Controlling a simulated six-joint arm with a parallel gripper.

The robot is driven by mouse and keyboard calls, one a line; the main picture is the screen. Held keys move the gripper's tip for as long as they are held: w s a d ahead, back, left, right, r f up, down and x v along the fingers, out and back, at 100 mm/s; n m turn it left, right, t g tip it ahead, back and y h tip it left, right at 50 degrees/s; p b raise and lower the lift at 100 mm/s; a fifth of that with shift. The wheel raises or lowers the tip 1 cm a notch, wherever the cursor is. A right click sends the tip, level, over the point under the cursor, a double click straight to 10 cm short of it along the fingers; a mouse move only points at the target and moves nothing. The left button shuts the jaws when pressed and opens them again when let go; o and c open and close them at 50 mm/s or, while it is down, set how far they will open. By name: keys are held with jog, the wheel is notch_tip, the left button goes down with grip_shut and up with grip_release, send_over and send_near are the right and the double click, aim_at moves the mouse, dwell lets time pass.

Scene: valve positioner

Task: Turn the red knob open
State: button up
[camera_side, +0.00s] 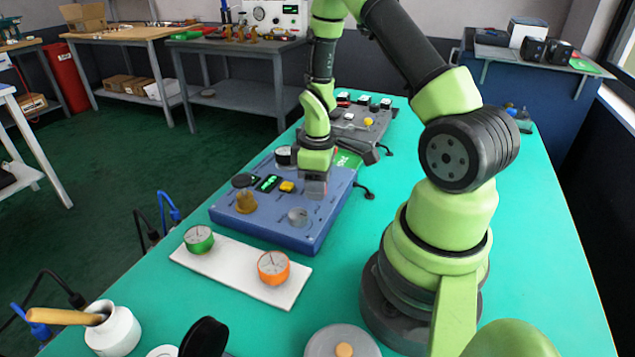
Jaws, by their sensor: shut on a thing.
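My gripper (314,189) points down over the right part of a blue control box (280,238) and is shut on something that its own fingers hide. I see no clearly red knob in this view; the knob may be the thing hidden between the fingers, but I cannot tell. The box's top also carries a brass-coloured knob (246,202), a clear grey round part (298,216), a black round part (243,180), a yellow button (287,186) and a small display with green digits (268,183). A dark-sided dial (283,155) stands at its back edge.
A white plate (230,262) in front of the box bears a green gauge (199,239) and an orange gauge (273,267). A grey panel (365,125) with switches stands behind. A white pot (113,330) stands front left. The green tabletop (540,240) is clear at right.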

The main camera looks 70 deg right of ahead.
jog(key=o, duration=0.9)
notch_tip(320, 180, up, 10)
jog(key=s+a+r+m+t, duration=0.2)
jog(key=a+r, duration=0.3)
jog(key=s+a+r+m+t+y, duration=0.1)
jog(key=s+a+r+m+t, duration=0.1)
jog(key=a+r, duration=0.4)
jog(key=s+a+r+m+t+y, duration=0.1)
jog(key=s+a+r+m+t, duration=0.1)
jog(key=s+a+r+t, duration=0.1)
jog(key=shift+s+a+r, duration=0.4)
jog(key=shift+a+r, duration=0.25)
jog(key=shift+a, duration=0.05)
jog(key=shift+s+a+r, duration=0.35)
jog(key=shift+a+r, duration=0.3)
jog(key=shift+a, duration=0.05)
